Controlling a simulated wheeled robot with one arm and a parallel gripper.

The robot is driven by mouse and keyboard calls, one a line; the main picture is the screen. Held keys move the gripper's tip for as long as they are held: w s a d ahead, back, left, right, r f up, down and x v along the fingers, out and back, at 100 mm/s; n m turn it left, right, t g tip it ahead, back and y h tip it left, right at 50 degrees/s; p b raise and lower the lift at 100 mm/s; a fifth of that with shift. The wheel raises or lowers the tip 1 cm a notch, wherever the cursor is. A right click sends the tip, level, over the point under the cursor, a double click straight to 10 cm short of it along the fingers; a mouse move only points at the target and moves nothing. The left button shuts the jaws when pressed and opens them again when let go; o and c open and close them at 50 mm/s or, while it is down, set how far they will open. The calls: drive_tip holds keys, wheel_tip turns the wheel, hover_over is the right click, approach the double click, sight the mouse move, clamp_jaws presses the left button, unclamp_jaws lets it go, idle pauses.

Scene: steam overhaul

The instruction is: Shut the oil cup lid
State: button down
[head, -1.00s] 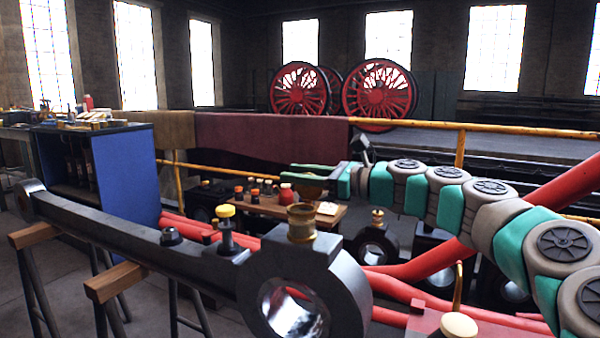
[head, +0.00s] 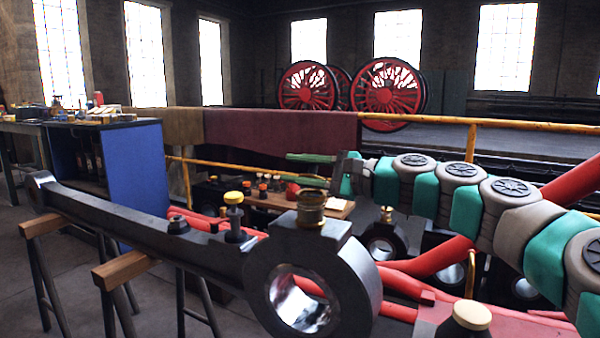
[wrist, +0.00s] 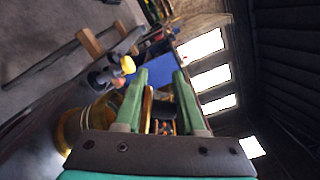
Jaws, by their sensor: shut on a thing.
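The brass oil cup (head: 311,208) stands upright on top of the dark rod's big round end in the head view. In the wrist view its brass body (wrist: 72,132) shows at the left, partly cut off by my gripper. My gripper (head: 298,169) has two green fingers above and behind the cup in the head view. The lid's contact with the right finger cannot be made out.
A yellow-capped fitting (head: 233,210) stands on the rod left of the cup. A wooden bench (head: 270,200) with small jars is behind. A yellow rail (head: 520,129) and red pipes (head: 440,262) lie around my arm.

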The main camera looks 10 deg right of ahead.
drive_tip(key=shift+s+a+f+n+b, duration=0.25)
drive_tip(key=shift+n+b, duration=0.2)
drive_tip(key=shift+n, duration=0.25)
drive_tip(key=shift+s+a+f+n+b, duration=0.15)
drive_tip(key=shift+f+n+b, duration=0.25)
drive_tip(key=shift+n, duration=0.6)
drive_tip(key=c, duration=0.7)
unclamp_jaws()
drive_tip(key=shift+o, duration=0.2)
drive_tip(key=shift+s+f, duration=0.1)
